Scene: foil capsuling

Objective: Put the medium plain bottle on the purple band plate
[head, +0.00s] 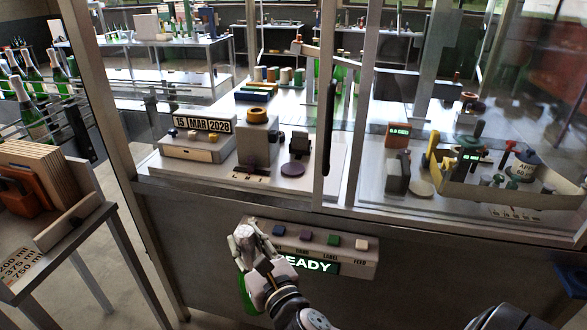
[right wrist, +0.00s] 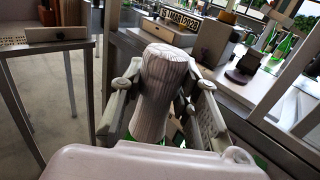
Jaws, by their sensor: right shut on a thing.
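My right gripper (head: 245,238) is shut around the top of a green bottle (head: 247,296), in front of the cabinet. In the right wrist view, the two fingers of the gripper (right wrist: 160,95) flank the bottle's pale, wrinkled top (right wrist: 163,80); green glass shows below, and the body is mostly hidden. The bottle's size cannot be judged. A round purple plate (head: 296,169) sits on the bench inside the cabinet, in front of a dark block, beyond the gripper and to its right. It also shows in the right wrist view (right wrist: 239,77). My left gripper is not in view.
The cabinet has metal posts (head: 110,100) and glass panes around its bench. A button panel (head: 320,243) reading READY juts from its front. A side table (head: 55,240) with a wooden rack stands left. A date display (head: 203,125) and grey block (head: 257,138) stand near the plate.

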